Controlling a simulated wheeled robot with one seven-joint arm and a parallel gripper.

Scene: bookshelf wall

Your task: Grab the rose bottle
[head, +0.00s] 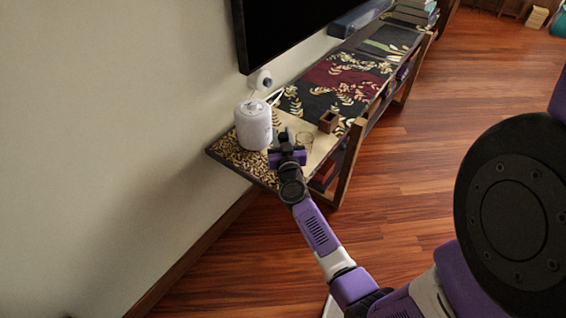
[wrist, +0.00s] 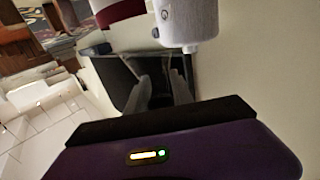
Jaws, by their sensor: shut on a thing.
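My gripper (head: 287,150) is over the near end of the long low shelf, just right of a white canister (head: 253,125). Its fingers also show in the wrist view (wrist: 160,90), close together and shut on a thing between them. That thing is dark and unclear, and I cannot make out its shape or colour. I cannot pick out a rose bottle for certain in either view. A faint clear round thing (head: 305,138), perhaps glass, shows on the shelf right beside my gripper.
The shelf (head: 222,150) runs along the wall under a black screen (head: 285,30). A small brown wooden box (head: 328,121) stands right of my gripper. A white round thing (head: 262,79) is behind the canister. The wooden floor (head: 430,130) to the right is clear.

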